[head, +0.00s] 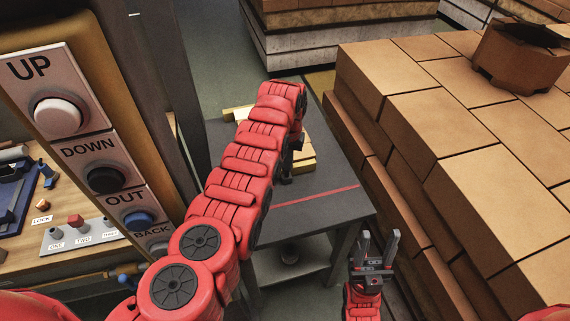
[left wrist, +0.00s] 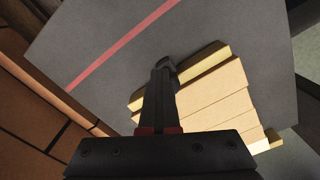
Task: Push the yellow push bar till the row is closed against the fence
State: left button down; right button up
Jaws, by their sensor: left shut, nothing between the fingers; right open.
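The yellow push bar (left wrist: 208,65) lies along the red-line side of a row of pale blocks (left wrist: 215,100) on the grey table. It also shows, partly hidden by my left arm, in the head view (head: 304,166). My left gripper (left wrist: 165,66) is shut and empty, pointing down at the bar's red-line side. I cannot tell whether it touches the bar. A yellow strip, seemingly the fence (left wrist: 266,145), shows at the row's far end, mostly hidden by the gripper body. My right gripper (head: 376,248) is open and empty, in front of the table's right corner.
The grey table (head: 340,170) has a red line (head: 318,195) and clear surface on its near side. A tall brick stack (head: 410,130) stands close on the right. A button panel (head: 75,130) and a wooden bench (head: 40,245) are at the left.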

pick_arm(q)
jog(key=w+r, duration=0.1)
jog(key=r, duration=0.2)
jog(key=shift+w+t, duration=0.4)
jog(key=shift+s+d+r+p, duration=0.15)
jog(key=shift+s+r+p, duration=0.1)
jog(key=shift+p, duration=0.35)
jog(key=shift+s+r+g, duration=0.3)
jog(key=shift+s+r, duration=0.05)
jog(key=shift+r, duration=0.4)
jog(key=shift+f, duration=0.1)
jog(key=shift+s, duration=0.1)
